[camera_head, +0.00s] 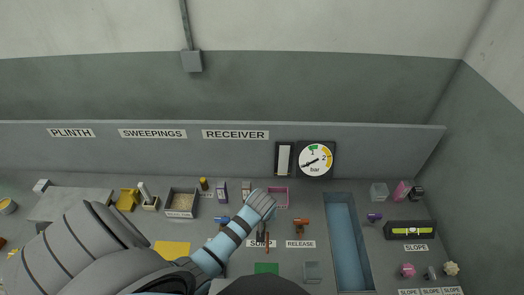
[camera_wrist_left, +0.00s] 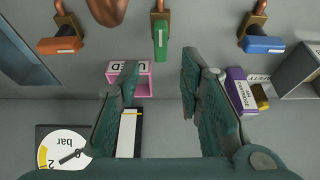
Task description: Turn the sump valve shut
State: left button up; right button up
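My left gripper (camera_head: 262,236) reaches over the middle of the bench. In the left wrist view the gripper (camera_wrist_left: 158,85) is open, with nothing between its fingers. That view shows a green valve handle (camera_wrist_left: 161,40) on a brass body, just beyond the fingertips and apart from them. An orange handle (camera_wrist_left: 60,45) and a blue handle (camera_wrist_left: 264,44) stand to either side. A label beside the gripper is partly covered. My right gripper is not in view.
A pressure gauge (camera_head: 316,160) hangs on the back wall. A pink frame (camera_head: 283,204) and a purple box (camera_wrist_left: 240,92) stand near the fingers. A long blue trough (camera_head: 347,245) lies to the right. A grey tray (camera_head: 181,191) stands left of my arm.

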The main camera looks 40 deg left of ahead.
pick_arm(q)
jog(key=b+x, duration=0.2)
jog(key=x, duration=0.3)
jog(key=shift+w+a+f, duration=0.1)
jog(key=shift+f, duration=0.25)
jog(key=shift+w+a+f, duration=0.1)
jog(key=shift+f, duration=0.25)
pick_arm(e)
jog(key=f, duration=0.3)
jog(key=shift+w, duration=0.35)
pick_arm(q)
grip_shut()
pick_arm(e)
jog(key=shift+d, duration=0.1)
